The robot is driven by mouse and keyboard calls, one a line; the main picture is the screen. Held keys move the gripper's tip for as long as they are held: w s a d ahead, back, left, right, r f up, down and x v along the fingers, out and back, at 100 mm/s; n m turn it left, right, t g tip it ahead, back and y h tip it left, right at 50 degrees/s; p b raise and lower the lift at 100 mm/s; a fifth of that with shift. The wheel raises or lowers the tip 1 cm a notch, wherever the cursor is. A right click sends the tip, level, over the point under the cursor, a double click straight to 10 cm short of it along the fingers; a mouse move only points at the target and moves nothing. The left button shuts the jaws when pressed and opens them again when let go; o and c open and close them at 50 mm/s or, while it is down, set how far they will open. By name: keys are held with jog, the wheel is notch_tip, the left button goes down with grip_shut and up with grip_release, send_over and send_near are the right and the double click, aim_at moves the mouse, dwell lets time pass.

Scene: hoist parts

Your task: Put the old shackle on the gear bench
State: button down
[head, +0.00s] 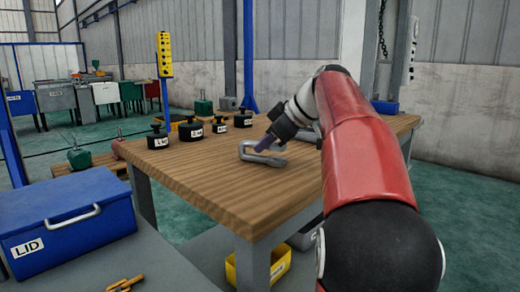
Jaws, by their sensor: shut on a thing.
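A grey, U-shaped metal shackle (276,160) is at the wooden-topped bench (205,180), right of the middle of the head view. My gripper (266,143) comes in from the upper right, tilted down, and is shut on the shackle. A purplish fingertip shows against the shackle; the other finger is hidden. The shackle lies flat at or just above the wood; I cannot tell whether it touches. My red arm covers the right part of the bench.
Several black labelled weights (190,132) stand along the bench's far left edge. A blue box marked LID (70,225) sits on a grey surface at the lower left. A yellow bin (278,264) is below the bench. The bench's front left top is clear.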

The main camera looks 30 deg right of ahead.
jog(key=c, duration=1.4)
grip_release()
jog(key=p+v, duration=0.1)
jog(key=v, duration=1.1)
jog(key=shift+p, duration=0.4)
jog(key=shift+s+d, duration=0.1)
jog(key=shift+d, duration=0.05)
